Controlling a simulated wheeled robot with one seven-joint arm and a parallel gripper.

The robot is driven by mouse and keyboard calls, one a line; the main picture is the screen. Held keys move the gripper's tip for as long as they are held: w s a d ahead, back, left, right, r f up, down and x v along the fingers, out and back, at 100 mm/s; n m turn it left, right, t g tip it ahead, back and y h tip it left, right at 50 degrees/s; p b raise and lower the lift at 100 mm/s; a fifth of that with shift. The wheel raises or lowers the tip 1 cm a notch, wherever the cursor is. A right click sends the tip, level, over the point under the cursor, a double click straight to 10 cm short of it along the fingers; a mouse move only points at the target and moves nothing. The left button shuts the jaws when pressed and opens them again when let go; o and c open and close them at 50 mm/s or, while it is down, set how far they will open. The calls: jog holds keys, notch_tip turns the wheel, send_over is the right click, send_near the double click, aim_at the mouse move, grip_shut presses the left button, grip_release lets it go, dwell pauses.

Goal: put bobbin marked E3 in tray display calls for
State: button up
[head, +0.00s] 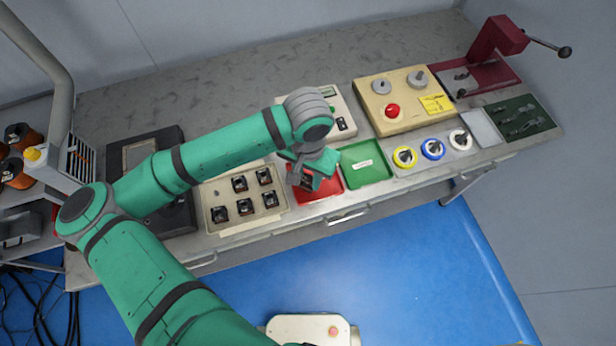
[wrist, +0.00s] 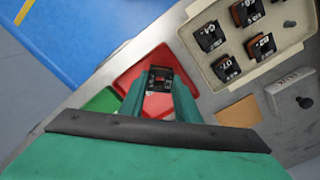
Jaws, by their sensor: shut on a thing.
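My gripper (head: 306,184) is over the red tray (head: 332,190), pointing down. In the wrist view my gripper (wrist: 160,88) is shut on a dark bobbin (wrist: 160,76), which shows against the red tray (wrist: 132,72). I cannot read its mark, nor tell whether it touches the tray floor. The beige bobbin tray (head: 228,224) on the left holds several dark bobbins with white marks. The display (head: 328,91) stands behind, partly covered by my arm; its text is not legible.
A beige control box (head: 393,112) with a red button stands behind right. A dark machine (head: 165,205) is left, beneath my arm.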

notch_tip(320, 180, down, 2)
jog(key=shift+w+f, duration=0.1)
jog(key=shift+f, duration=0.35)
jog(key=shift+s+f, duration=0.2)
jog(key=o, duration=0.9)
jog(key=shift+c, duration=0.2)
jog(key=shift+r, duration=0.1)
